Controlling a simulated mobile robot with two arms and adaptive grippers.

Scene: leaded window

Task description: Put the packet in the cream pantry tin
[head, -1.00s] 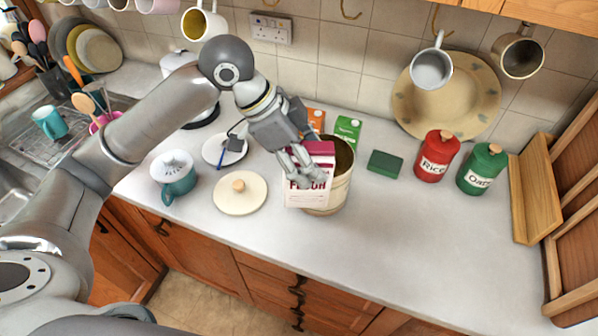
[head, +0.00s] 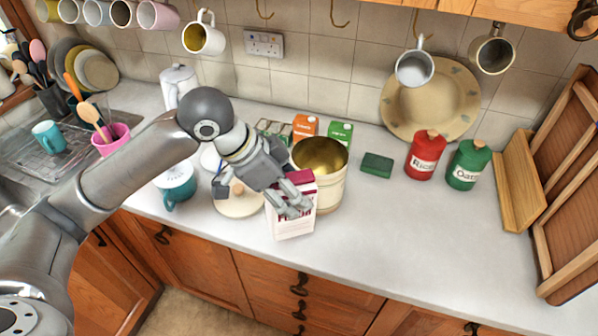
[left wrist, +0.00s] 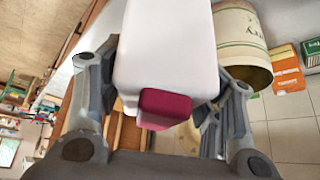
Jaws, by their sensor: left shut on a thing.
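The packet (head: 293,222) is a white carton with a dark red top and partly covered lettering. My left gripper (head: 291,205) is shut on it from above, near its top. The packet is in front of the cream pantry tin (head: 329,189), slightly to its left, and overlaps its lower left side in the head view. The tin is open at the top, with a gold inside. The left wrist view shows the packet (left wrist: 172,50) between both fingers, with the tin (left wrist: 238,40) beside it. I cannot tell whether the packet touches the counter. My right gripper is not in view.
A cream lid (head: 240,203) lies left of the packet, partly behind my gripper. A teal mug (head: 176,184) stands further left. Orange (head: 304,127) and green (head: 341,132) cartons stand behind the tin. A green block (head: 377,165) and red Rice canister (head: 425,156) are right. The front right counter is clear.

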